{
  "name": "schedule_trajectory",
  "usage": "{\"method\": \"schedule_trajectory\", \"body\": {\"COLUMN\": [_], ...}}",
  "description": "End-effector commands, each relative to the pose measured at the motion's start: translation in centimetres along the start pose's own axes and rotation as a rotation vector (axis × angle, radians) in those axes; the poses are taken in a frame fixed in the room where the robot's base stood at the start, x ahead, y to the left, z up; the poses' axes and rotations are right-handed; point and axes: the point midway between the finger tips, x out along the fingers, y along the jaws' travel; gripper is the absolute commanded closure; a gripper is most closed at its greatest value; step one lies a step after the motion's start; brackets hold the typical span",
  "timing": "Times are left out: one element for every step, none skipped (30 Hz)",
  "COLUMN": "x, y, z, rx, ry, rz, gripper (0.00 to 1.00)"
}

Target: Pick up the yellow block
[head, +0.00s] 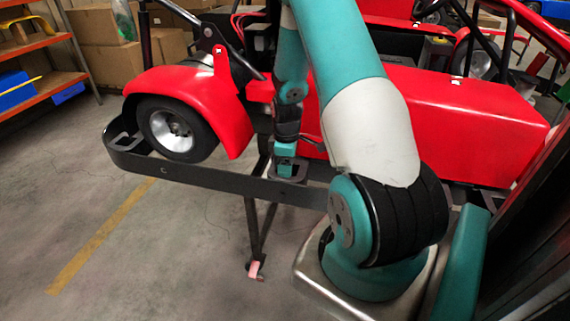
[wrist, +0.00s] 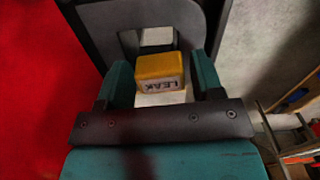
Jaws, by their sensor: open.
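A narrow gap seems to show on each side; contact cannot be told. The block appears to be at the dark bumper frame (wrist: 104,22) of the kart, near an opening in it. In the head view my gripper (head: 286,165) points down at the dark bumper bar (head: 215,182), and I cannot make out the block there.
A red kart (head: 440,115) on a stand fills the middle, its front wheel (head: 176,130) left of my gripper. An orange shelf (head: 40,45) and cardboard boxes (head: 105,50) stand at the back left. The floor (head: 150,260) at front left is clear.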

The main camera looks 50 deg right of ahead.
Motion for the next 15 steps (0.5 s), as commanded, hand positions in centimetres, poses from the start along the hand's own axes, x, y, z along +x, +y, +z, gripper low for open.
{"method": "schedule_trajectory", "body": {"x": [0.25, 0.35, 0.41, 0.42, 0.41, 0.40, 0.40, 0.40, 0.39, 0.39, 0.39, 0.38, 0.38, 0.38, 0.37], "y": [0.01, 0.01, 0.03, 0.04, 0.04, 0.04, 0.04, 0.04, 0.05, 0.05, 0.04, 0.04, 0.04, 0.04, 0.04], "z": [0.01, 0.01, 0.00, 0.00, 0.00, 0.01, 0.01, 0.01, 0.02, 0.02, 0.02, 0.02, 0.02, 0.02, 0.01], "rx": [0.000, 0.000, 0.000, 0.000, 0.000, 0.000, 0.000, 0.000, 0.000, 0.000, 0.000, 0.000, 0.000, 0.000, 0.000], "ry": [0.000, 0.000, 0.000, 0.001, 0.001, 0.001, 0.001, 0.001, 0.001, 0.001, 0.001, 0.000, 0.000, 0.000, 0.001], "rz": [0.000, 0.000, 0.001, 0.001, 0.001, 0.001, 0.001, 0.001, 0.001, 0.001, 0.001, 0.001, 0.001, 0.001, 0.001], "gripper": [0.39, 0.39, 0.39, 0.39, 0.39, 0.39, 0.39, 0.39, 0.49, 0.55, 0.62, 0.72, 0.75, 0.75, 0.75]}}
